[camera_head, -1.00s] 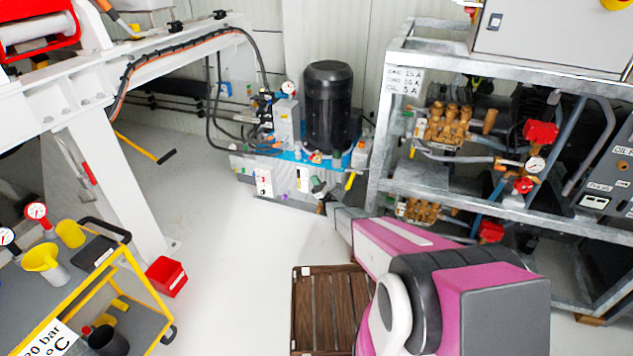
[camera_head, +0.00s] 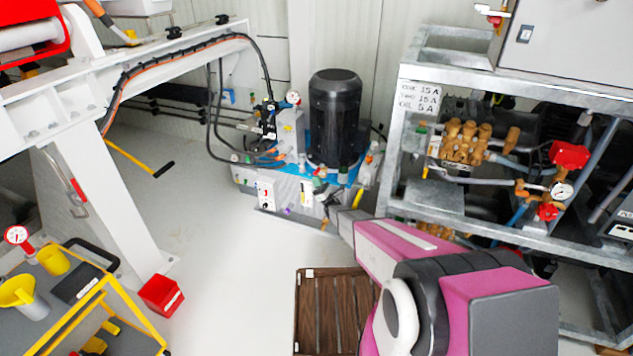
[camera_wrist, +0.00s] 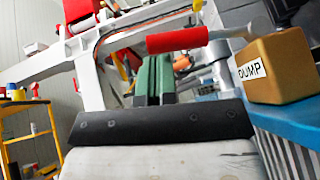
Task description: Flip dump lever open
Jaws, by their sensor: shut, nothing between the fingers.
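In the wrist view a brass-coloured block labelled DUMP (camera_wrist: 280,68) sits at the right, on a blue surface. A lever with a red grip (camera_wrist: 177,40) lies nearly level to the left of the block, its metal rod running toward the block. My gripper (camera_wrist: 153,62) has green fingers, shut together and empty. The fingertips show just below the red grip; I cannot tell whether they touch it. In the head view the pump unit (camera_head: 300,195) stands ahead of my arm.
A black motor (camera_head: 335,115) stands on the unit, with hoses and a gauge at its left. A metal frame with brass pumps (camera_head: 475,142) is at the right. A wooden pallet (camera_head: 334,310), a red bin (camera_head: 161,295) and a yellow cart (camera_head: 120,310) are nearer. White floor is clear between.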

